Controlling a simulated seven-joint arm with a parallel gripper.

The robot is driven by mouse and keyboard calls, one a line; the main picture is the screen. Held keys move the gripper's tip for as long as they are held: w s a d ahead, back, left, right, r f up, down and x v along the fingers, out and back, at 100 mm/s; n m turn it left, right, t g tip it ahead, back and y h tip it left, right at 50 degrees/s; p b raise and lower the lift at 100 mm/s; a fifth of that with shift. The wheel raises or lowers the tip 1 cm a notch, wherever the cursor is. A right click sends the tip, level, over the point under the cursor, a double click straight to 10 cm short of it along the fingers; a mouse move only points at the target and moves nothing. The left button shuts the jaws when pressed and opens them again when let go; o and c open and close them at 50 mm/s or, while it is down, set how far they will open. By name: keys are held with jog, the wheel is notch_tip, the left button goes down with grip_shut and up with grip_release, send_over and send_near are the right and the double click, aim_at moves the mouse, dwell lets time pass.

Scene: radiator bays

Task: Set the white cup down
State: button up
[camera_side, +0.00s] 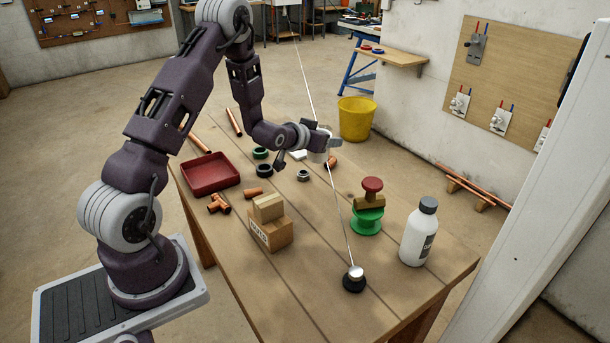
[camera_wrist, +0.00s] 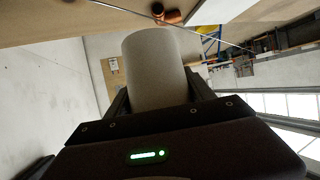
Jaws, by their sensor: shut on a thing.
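The white cup (camera_side: 317,157) is in my gripper (camera_side: 326,144), over the far part of the wooden table in the side view. The fingers partly hide it there. In the wrist view the cup (camera_wrist: 155,68) is a plain pale cylinder between the two fingers of my gripper (camera_wrist: 159,95), which is shut on it. The table edge shows behind it at the top of that view. I cannot tell for certain whether the cup's base touches the table.
Copper fittings (camera_side: 330,162), a metal ring (camera_side: 303,176) and dark-and-green rings (camera_side: 261,153) lie near the cup. A thin pole on a round dark base (camera_side: 354,283) rises past my gripper. A red tray (camera_side: 210,174), boxes (camera_side: 271,232), green spool (camera_side: 367,221) and white bottle (camera_side: 419,236) stand nearer.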

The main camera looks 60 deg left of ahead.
jog(key=s+a, duration=0.5)
jog(key=s, duration=0.4)
jog(key=shift+m+h, duration=0.3)
jog(key=shift+h, duration=0.1)
jog(key=f, duration=1)
jog(key=shift+s, duration=0.25)
jog(key=shift+f, duration=0.1)
jog(key=o, duration=1.3)
